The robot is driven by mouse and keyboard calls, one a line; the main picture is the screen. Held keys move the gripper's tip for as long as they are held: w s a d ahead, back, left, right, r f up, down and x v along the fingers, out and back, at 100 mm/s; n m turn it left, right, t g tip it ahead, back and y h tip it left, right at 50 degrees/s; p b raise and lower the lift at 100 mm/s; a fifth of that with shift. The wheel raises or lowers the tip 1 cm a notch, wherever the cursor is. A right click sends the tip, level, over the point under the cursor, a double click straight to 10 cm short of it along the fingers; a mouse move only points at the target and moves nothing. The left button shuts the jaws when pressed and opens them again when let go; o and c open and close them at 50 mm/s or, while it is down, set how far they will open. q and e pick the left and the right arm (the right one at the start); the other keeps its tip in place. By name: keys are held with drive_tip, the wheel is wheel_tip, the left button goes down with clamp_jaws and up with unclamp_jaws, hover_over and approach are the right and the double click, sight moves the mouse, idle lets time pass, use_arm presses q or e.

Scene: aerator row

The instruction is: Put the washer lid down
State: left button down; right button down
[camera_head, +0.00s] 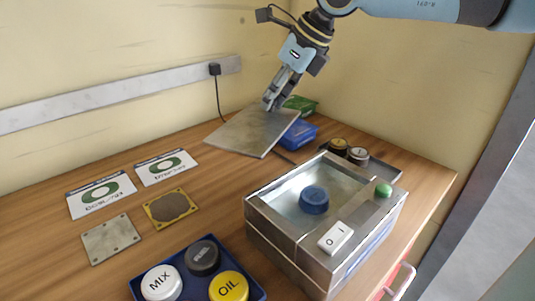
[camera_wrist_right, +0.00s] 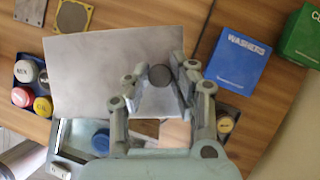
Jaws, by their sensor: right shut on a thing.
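The washer lid (camera_head: 250,132) is a flat grey metal plate behind the washer, near the back wall. My right gripper (camera_head: 268,103) is shut on it near its far edge. In the right wrist view the lid (camera_wrist_right: 95,80) spreads left from the fingers (camera_wrist_right: 160,80), which close around a round dark knob. The washer (camera_head: 275,247) is a metal box with an open top at the front right. A blue round cap (camera_head: 314,199) sits inside it. I cannot tell whether the lid touches the table. My left gripper is not in view.
A blue box (camera_head: 298,135) and a green box (camera_head: 301,104) are by the lid. A dark tray (camera_head: 385,172) with round caps stands behind the washer. A blue tray (camera_head: 259,293) of caps is at the front. Two cards (camera_head: 100,196) and two small plates (camera_head: 109,239) lie left.

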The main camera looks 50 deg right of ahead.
sight(298, 116)
wheel_tip(298, 116, down, 13)
drive_tip(key=shift+f+b, duration=0.1)
drive_tip(key=shift+b, duration=0.3)
drive_tip(key=shift+f, duration=0.1)
drive_tip(key=c, duration=1.1)
unclamp_jaws()
drive_tip(key=shift+c, duration=0.2)
drive_tip(key=p+v, duration=0.8)
drive_tip(key=v, duration=0.3)
drive_tip(key=shift+w+r, duration=0.1)
drive_tip(key=shift+r, duration=0.2)
drive_tip(key=shift+s+d+r+p, duration=0.1)
drive_tip(key=shift+s+r+p, duration=0.25)
drive_tip(key=shift+p, duration=0.4)
